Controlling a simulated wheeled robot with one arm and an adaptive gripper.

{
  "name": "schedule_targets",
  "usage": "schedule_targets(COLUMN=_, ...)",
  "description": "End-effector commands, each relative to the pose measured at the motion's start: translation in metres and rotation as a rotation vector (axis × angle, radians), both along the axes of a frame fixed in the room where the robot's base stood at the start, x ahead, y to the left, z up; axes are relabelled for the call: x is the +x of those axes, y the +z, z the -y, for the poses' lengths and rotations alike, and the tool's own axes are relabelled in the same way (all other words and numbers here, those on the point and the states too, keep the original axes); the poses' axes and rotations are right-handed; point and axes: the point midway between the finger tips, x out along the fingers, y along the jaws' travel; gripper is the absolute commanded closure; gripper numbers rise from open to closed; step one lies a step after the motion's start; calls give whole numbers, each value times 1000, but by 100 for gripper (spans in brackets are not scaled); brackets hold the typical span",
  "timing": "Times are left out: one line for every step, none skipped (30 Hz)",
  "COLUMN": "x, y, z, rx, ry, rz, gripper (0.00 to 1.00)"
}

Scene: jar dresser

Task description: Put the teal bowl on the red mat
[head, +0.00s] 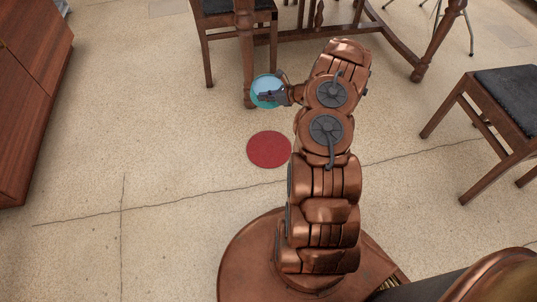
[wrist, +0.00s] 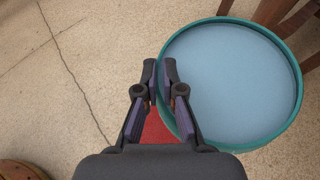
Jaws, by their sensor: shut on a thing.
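The teal bowl (head: 265,85) is light blue inside with a teal rim. In the wrist view the bowl (wrist: 235,80) fills the right side. My gripper (head: 270,95) is shut on the near left part of its rim; the fingers (wrist: 162,85) also show in the wrist view. The bowl looks held above the floor. The round red mat (head: 269,149) lies flat on the floor, below the bowl in the head view. In the wrist view part of the mat (wrist: 158,128) shows between the fingers; the rest is hidden by gripper and bowl.
A wooden table with turned legs (head: 440,40) and a chair (head: 208,50) stand at the back. Another dark-seated chair (head: 505,95) is at right. A brown cabinet (head: 30,85) stands at left. The floor around the mat is clear.

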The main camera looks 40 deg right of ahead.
Motion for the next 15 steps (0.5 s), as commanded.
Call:
schedule_targets(x=-12, y=-32, z=7, rx=0, ry=3, rz=-3, gripper=100)
schedule_targets(x=-20, y=-45, z=10, rx=1, ry=6, rz=-4, gripper=100)
schedule_targets(x=-30, y=-62, z=14, rx=2, ry=10, rz=-4, gripper=100)
schedule_targets(x=-37, y=-74, z=16, rx=3, ry=16, rz=-3, gripper=100)
schedule_targets(x=-44, y=-86, z=18, rx=4, ry=21, rz=-3, gripper=100)
schedule_targets(x=-55, y=-104, z=19, rx=7, ry=28, rz=-7, gripper=100)
schedule_targets(x=-64, y=-117, z=21, rx=7, ry=31, rz=-8, gripper=100)
schedule_targets(x=-72, y=-129, z=23, rx=6, ry=35, rz=-8, gripper=100)
schedule_targets(x=-83, y=-144, z=25, rx=7, ry=41, rz=-8, gripper=100)
schedule_targets(x=-91, y=-156, z=26, rx=7, ry=45, rz=-7, gripper=100)
schedule_targets(x=-99, y=-167, z=27, rx=8, ry=52, rz=-7, gripper=100)
schedule_targets(x=-109, y=-180, z=28, rx=9, ry=58, rz=-8, gripper=100)
schedule_targets(x=-116, y=-188, z=29, rx=8, ry=62, rz=-8, gripper=100)
schedule_targets(x=-123, y=-197, z=29, rx=8, ry=65, rz=-8, gripper=100)
schedule_targets(x=-132, y=-207, z=29, rx=10, ry=69, rz=-11, gripper=100)
